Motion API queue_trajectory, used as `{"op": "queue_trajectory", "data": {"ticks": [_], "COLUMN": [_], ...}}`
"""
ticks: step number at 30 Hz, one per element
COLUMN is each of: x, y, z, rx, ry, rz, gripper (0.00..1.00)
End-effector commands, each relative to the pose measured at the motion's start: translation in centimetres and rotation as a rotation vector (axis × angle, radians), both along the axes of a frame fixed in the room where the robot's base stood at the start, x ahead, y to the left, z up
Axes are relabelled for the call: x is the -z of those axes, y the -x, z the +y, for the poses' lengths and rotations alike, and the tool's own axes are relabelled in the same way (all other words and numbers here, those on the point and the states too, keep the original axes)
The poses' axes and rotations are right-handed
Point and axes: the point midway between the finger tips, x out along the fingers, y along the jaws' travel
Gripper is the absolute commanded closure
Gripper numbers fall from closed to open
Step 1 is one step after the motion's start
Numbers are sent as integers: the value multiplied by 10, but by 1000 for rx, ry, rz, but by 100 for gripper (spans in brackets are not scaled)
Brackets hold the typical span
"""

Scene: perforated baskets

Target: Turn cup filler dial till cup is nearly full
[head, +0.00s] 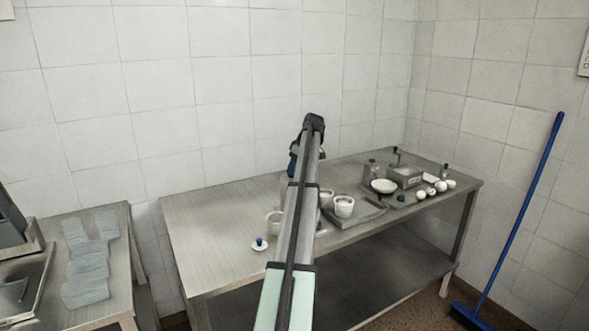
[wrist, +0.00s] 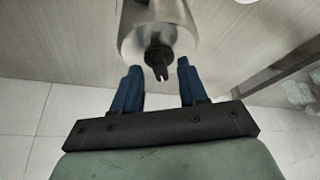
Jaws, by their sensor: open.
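In the wrist view, a shiny metal cylinder (wrist: 158,22) has a dark, notched knob-like piece (wrist: 159,60) on its near end. It may be the cup filler and its dial, but I cannot tell for sure. My gripper (wrist: 159,66) is open, with its blue fingers either side of the dark piece; no contact shows. In the head view, my arm hides that cylinder, and only a bit of my gripper (head: 293,159) shows above the table.
The metal table (head: 215,232) is bare at its left, except for a white disc with a blue knob (head: 260,244). To the right are a tray (head: 372,219), a white bowl (head: 384,186), a metal box (head: 407,176) and several white balls (head: 441,186). A blue broom (head: 520,210) leans at right.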

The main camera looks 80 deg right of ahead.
Motion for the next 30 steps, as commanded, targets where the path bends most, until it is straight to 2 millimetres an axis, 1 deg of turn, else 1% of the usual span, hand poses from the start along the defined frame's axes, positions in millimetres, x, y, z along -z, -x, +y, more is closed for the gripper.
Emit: {"op": "queue_trajectory", "data": {"ticks": [4, 12, 25, 30], "x": [4, 5, 5, 5], "y": [-2, -2, -2, -2], "z": [-1, -1, -1, 0], "rx": [0, 0, 0, 0], "ry": [1, 1, 1, 1], "rz": [0, 0, 0, 0], "gripper": [57, 58, 100, 100]}}
